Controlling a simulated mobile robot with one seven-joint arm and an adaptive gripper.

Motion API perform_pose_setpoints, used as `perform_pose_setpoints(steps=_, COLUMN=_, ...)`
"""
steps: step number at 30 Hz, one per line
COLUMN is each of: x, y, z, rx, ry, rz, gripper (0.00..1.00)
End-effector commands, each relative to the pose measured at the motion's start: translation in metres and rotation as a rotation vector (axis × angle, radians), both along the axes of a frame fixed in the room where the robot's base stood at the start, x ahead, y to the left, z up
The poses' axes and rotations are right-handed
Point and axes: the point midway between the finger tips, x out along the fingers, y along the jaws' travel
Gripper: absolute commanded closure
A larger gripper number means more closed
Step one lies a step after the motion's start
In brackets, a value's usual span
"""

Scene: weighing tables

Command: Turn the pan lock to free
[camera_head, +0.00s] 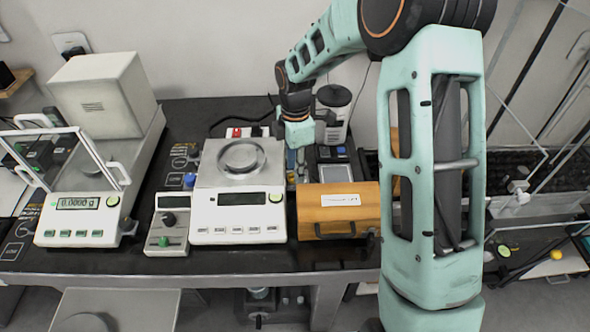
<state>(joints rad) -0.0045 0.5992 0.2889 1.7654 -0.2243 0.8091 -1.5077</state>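A balance (237,215) with a round pan (241,158) and a dark, blank display stands mid-table. A blue knob (189,180) sits at its left side. A small grey control box (166,229) left of the balance carries a black knob (169,219) and a green knob (165,240). No readable label shows which of these is the pan lock. My gripper (299,136) hangs behind and to the right of the balance, apart from these knobs. Its fingers are too small and hidden to tell open from shut.
A second balance (84,218) with an open glass shield reads 0.0000 g at the left. A wooden box (338,211) with a black handle stands right of the middle balance. A lidded jar (333,112) stands behind. My arm covers the right side. The table's front strip is clear.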

Motion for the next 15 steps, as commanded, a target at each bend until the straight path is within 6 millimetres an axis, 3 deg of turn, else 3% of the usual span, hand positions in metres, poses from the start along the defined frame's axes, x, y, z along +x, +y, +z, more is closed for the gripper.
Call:
perform_pose_setpoints(steps=5, x=-0.0005, y=0.0007, z=-0.0126, rx=0.001, ry=0.000, rz=0.001, gripper=0.70)
perform_pose_setpoints(steps=13, x=-0.0004, y=0.0004, z=-0.0138, rx=0.000, ry=0.000, rz=0.000, gripper=0.70)
perform_pose_setpoints(steps=15, x=-0.0004, y=0.0004, z=-0.0137, rx=0.000, ry=0.000, rz=0.000, gripper=0.76)
